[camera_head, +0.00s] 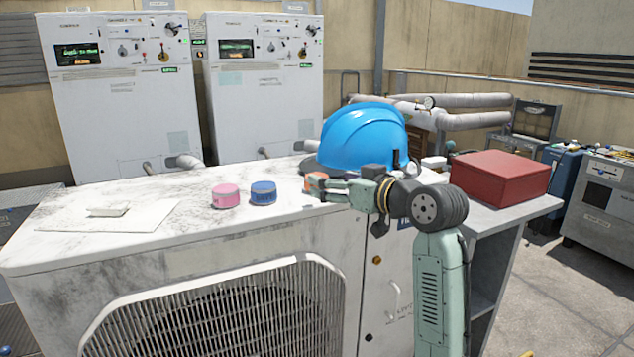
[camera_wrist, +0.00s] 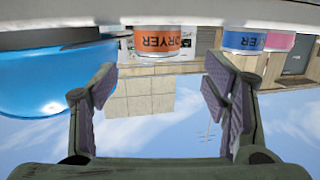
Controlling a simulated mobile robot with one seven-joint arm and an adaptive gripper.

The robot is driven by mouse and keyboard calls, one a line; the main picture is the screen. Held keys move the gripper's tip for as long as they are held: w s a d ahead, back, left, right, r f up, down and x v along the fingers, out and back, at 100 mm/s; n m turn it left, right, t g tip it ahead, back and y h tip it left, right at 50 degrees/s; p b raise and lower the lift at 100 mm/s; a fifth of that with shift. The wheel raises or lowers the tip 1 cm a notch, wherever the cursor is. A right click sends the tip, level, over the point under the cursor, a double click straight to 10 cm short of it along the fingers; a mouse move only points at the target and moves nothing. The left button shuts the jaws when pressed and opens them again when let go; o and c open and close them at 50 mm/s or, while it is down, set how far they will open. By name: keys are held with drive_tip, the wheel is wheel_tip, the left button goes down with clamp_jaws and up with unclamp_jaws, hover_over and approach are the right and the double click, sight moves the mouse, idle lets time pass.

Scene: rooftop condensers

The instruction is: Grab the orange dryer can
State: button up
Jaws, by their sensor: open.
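The orange dryer can (camera_head: 316,181) stands on the white condenser top, partly hidden by my gripper in the head view. In the wrist view, which is upside down, the orange can (camera_wrist: 157,41) shows its "DRYER" label near the picture's middle. My gripper (camera_head: 330,187) reaches toward it from the right, low over the top. In the wrist view my gripper (camera_wrist: 160,88) is open and empty. The can shows beyond the fingertips, in line with the gap between them.
A blue can (camera_head: 263,193) and a pink can (camera_head: 226,196) stand left of the orange one. A blue hard hat (camera_head: 362,138) lies close behind my gripper. A red box (camera_head: 499,178) is at right. A white block (camera_head: 108,210) lies on a sheet at left.

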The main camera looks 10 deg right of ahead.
drive_tip(key=p+x, duration=0.2)
drive_tip(key=x, duration=0.5)
drive_tip(key=shift+w, duration=0.25)
drive_tip(key=shift+d+f, duration=0.1)
drive_tip(key=shift+c, duration=0.3)
drive_tip(key=c, duration=1.2)
drive_tip(key=shift+c, duration=0.2)
